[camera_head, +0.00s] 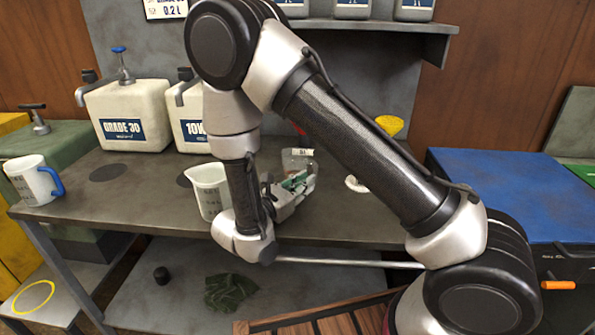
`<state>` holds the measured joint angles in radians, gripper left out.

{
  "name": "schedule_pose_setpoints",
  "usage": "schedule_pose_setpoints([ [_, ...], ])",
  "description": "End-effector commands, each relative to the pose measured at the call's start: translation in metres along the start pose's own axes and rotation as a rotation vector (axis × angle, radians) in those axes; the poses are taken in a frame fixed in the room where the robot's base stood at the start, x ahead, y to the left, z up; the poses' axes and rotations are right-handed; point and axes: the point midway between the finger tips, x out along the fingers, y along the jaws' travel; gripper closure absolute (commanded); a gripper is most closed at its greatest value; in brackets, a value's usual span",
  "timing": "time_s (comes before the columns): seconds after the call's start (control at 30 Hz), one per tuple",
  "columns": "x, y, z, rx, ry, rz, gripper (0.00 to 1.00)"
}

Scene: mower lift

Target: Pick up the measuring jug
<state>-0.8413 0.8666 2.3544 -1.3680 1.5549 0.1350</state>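Two white jugs stand upright on the grey bench (120,215). One jug with a blue handle (27,182) and dark markings is near the left end. The other white jug (208,187), with a spout and faint markings, stands near the middle, its right side partly hidden by my arm. I cannot tell which is the measuring jug. My gripper (303,181), with green at its fingers, is to the right of the middle jug and apart from both jugs. It is low over the bench, in front of a small clear container (297,157). I cannot make out its finger gap.
Two white canisters with pumps, one marked GRADE 30 (128,115), stand at the back left. A shelf (375,25) holds more containers above. A blue-topped cabinet (510,200) is at right. A dark green cloth (228,290) lies below the bench.

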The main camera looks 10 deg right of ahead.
Motion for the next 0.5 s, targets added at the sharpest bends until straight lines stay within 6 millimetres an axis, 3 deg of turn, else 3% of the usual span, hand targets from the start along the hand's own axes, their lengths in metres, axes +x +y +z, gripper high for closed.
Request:
schedule_pose_setpoints([
  [0.3,0.044,-0.001,0.0,-0.001,0.0,-0.004,0.86],
  [0.5,0.051,0.0,0.0,-0.001,0.0,0.0,0.86],
])
